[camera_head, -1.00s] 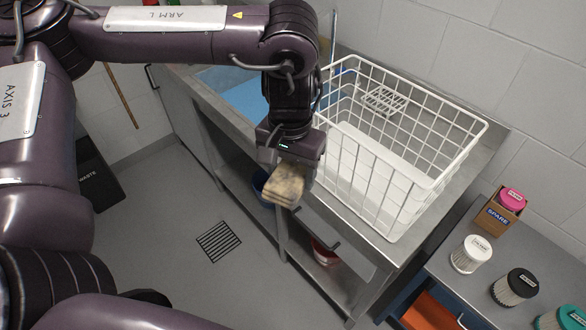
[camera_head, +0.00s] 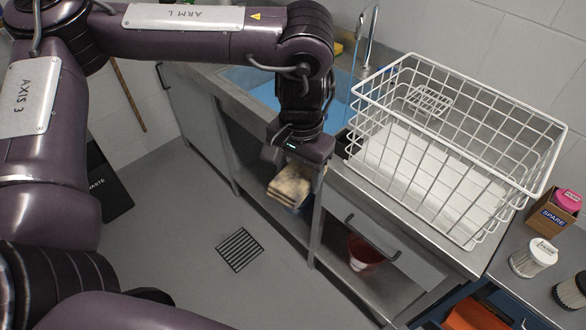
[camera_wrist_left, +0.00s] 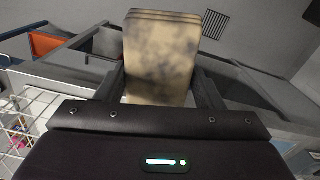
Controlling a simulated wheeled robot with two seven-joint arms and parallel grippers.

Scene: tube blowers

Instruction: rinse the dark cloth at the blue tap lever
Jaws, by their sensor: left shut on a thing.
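My left gripper (camera_head: 296,168) is shut on a folded tan cloth (camera_head: 289,187) with dark smudges. The cloth also fills the upper middle of the left wrist view (camera_wrist_left: 161,55), between the two fingers. The gripper points down and holds the cloth in front of the steel counter's front edge, above the floor side. A metal tap (camera_head: 371,30) stands behind the sink (camera_head: 265,96), which has a blue inside and is partly covered by my left arm. A thin blue vertical line shows by the tap; I cannot make out a lever. My right gripper is not in view.
A white wire basket (camera_head: 470,150) stands on the counter right of the gripper. Below are a red bucket (camera_head: 364,252) and a drawer handle (camera_head: 373,238). A SPARE box (camera_head: 553,215) and a white filter (camera_head: 533,257) are at the right. The floor around the drain grate (camera_head: 240,250) is clear.

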